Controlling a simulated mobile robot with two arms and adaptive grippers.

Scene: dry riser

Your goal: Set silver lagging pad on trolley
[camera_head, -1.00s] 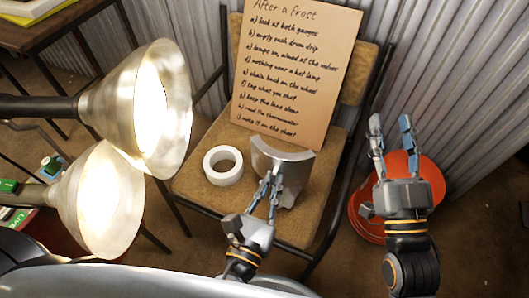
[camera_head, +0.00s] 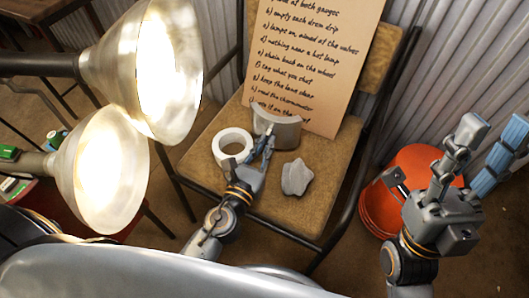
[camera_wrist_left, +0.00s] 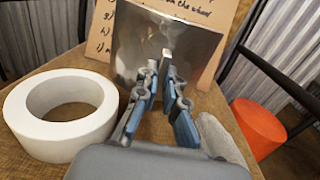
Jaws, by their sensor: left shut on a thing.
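The silver lagging pad (camera_head: 282,130) is a curved, shiny sheet standing at the back of the chair seat, in front of the handwritten board. My left gripper (camera_head: 268,146) is shut on its near edge. In the left wrist view the pad (camera_wrist_left: 150,45) rises upright beyond my left fingertips (camera_wrist_left: 163,82). I cannot tell whether the pad is clear of the seat. My right gripper (camera_head: 487,143) is open and empty, above and right of an orange-red bucket. A red surface at the left, behind the lamps, is largely hidden; I cannot tell whether it is the trolley.
A white tape roll (camera_head: 219,158) lies just left of the pad. A grey lump (camera_head: 296,178) lies on the seat (camera_head: 285,212) to the right. Two lit lamps (camera_head: 172,65) stand close at the left. The orange-red bucket (camera_head: 383,215) is right of the chair. The board (camera_head: 318,50) leans behind.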

